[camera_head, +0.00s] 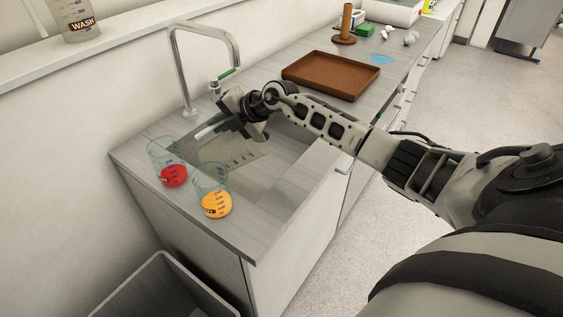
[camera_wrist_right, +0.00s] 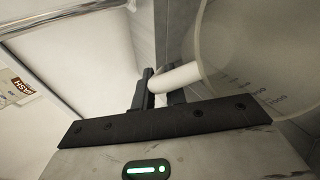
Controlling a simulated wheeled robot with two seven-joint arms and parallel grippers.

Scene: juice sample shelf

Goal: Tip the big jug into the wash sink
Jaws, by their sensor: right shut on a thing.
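My right gripper (camera_head: 235,120) is shut on the white handle of a big clear jug, over the wash sink. The jug (camera_head: 240,154) is see-through with dark measuring marks and looks tipped onto its side; I cannot tell whether liquid is left in it. In the right wrist view the handle (camera_wrist_right: 178,77) sits between the fingers, and the jug's wall (camera_wrist_right: 245,45) fills the upper right. The sink (camera_head: 285,133) is a recess in the grey counter, partly hidden by the jug and my right arm. My left gripper is out of view.
A beaker of red liquid (camera_head: 172,175) and a beaker of orange liquid (camera_head: 215,203) stand on the counter's near end. A tap (camera_head: 184,75) rises behind the sink. A brown tray (camera_head: 330,74) lies beyond. A WASH container (camera_head: 78,20) stands on the ledge. A grey bin (camera_head: 165,290) is below.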

